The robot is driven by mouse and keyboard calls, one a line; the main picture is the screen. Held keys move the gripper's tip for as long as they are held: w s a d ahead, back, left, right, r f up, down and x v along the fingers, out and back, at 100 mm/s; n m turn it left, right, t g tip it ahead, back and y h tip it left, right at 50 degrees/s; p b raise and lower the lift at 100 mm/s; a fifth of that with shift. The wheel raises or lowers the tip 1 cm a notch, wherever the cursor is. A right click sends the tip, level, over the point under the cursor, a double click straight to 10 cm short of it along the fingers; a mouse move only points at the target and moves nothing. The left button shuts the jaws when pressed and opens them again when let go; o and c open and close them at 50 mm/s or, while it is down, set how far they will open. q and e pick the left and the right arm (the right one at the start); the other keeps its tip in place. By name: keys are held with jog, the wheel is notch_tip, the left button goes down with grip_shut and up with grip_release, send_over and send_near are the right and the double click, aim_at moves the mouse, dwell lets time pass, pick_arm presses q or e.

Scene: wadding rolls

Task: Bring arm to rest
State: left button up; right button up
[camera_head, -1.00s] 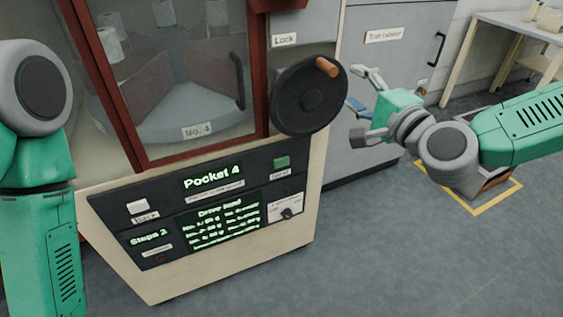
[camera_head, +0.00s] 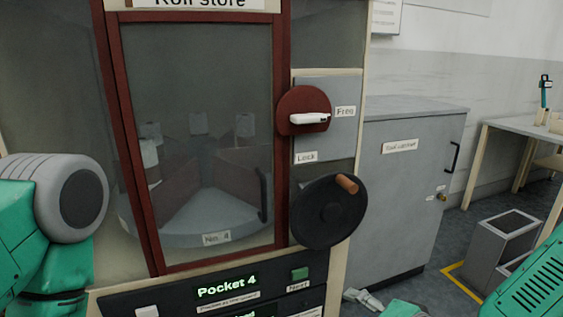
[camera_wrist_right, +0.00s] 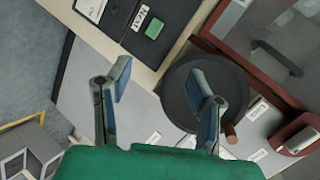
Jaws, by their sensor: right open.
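My right arm (camera_head: 535,283) comes in at the lower right of the head view. Its gripper shows only in part at the bottom edge, below the crank wheel. In the right wrist view the right gripper (camera_wrist_right: 160,88) is open and empty, its two fingers well apart. The black crank wheel (camera_head: 325,215) with an orange knob lies beyond the fingers; it also shows in the wrist view (camera_wrist_right: 188,108). My left arm (camera_head: 60,210) is at the left edge of the head view, and its gripper is out of view.
The roll store cabinet has a red-framed glass door (camera_head: 200,130), a red disc with a white lever (camera_head: 308,118) pointing toward "Free", and a "Pocket 4" panel (camera_head: 228,290). A grey cabinet (camera_head: 412,200), a grey bin (camera_head: 500,245) and a table (camera_head: 520,130) stand to the right.

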jog(key=s+d+f+n+g+h+p, duration=0.1)
jog(key=s+d+f+n+g, duration=0.15)
jog(key=s+f, duration=0.45)
jog(key=s+d+f+n+g+h, duration=0.1)
jog(key=s+f+n+g+h, duration=0.2)
jog(key=s+f, duration=0.45)
jog(key=s+d+f+n+g+h, duration=0.1)
jog(key=s+d+n+g, duration=0.1)
jog(key=s+d, duration=0.2)
jog(key=s+d+f+n+g+h, duration=0.1)
jog(key=s+d+f+n+g, duration=0.1)
jog(key=s+d, duration=0.3)
jog(key=s, duration=0.2)
jog(key=shift+s+d+f+g+p, duration=0.25)
jog(key=shift+s+g+p, duration=0.05)
jog(key=shift+g+p, duration=0.05)
jog(key=shift+w, duration=0.1)
dwell(1.3)
